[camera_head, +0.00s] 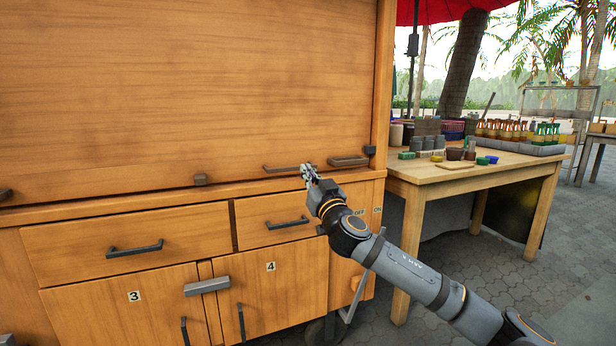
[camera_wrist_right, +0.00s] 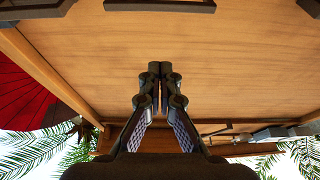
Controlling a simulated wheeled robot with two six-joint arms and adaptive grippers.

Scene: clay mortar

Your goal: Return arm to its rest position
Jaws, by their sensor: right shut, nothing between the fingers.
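My right arm (camera_head: 415,280) comes in from the lower right of the head view. Its gripper (camera_head: 308,172) is in front of the wooden cart, close to the dark handle (camera_head: 284,168) at the bottom of the large upper panel (camera_head: 190,90). I cannot tell from the head view whether it touches the handle. In the right wrist view the gripper (camera_wrist_right: 153,78) has its fingertips together with nothing between them, against a background of wood. My left gripper is in neither view.
The cart has two drawers (camera_head: 135,240) with dark handles and lower doors marked 3 (camera_head: 134,296) and 4 (camera_head: 271,266). A wooden table (camera_head: 500,172) with pots and small items stands at right. Paved floor (camera_head: 570,250) is clear beyond my arm. A red umbrella (camera_head: 440,10) hangs above.

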